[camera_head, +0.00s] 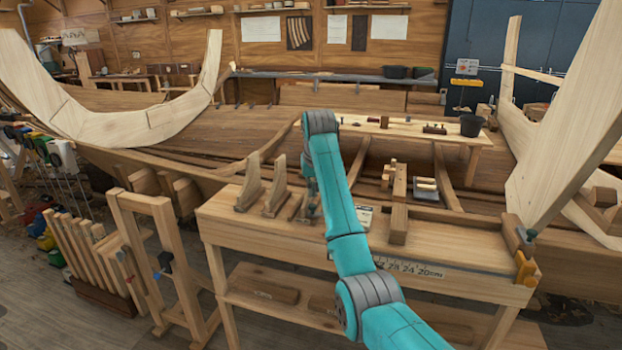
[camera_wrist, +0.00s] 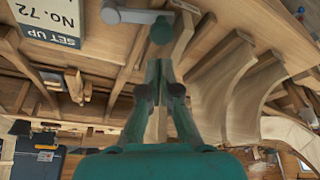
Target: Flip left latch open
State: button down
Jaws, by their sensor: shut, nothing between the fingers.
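A small grey bar (camera_wrist: 138,16) with a rounded end lies on the wood at the top of the wrist view. It looks like a latch lever. A dark green round knob (camera_wrist: 162,31) sits at its right end. My gripper (camera_wrist: 158,64) is shut and empty, its tips pointing at the knob. I cannot tell whether they touch it. In the head view my gripper (camera_head: 312,205) is low over the workbench, partly hidden by my arm. The latch is too small to make out there. No second latch is clear.
A white card marked "SET UP No. 72" (camera_wrist: 50,18) is beside the bar. Upright wooden pieces (camera_head: 250,185) stand left of my gripper on the workbench (camera_head: 225,220). A wooden block (camera_head: 398,222) stands to the right. The boat hull lies behind.

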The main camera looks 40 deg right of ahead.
jog(key=shift+x, duration=1.5)
jog(key=shift+a, duration=0.1)
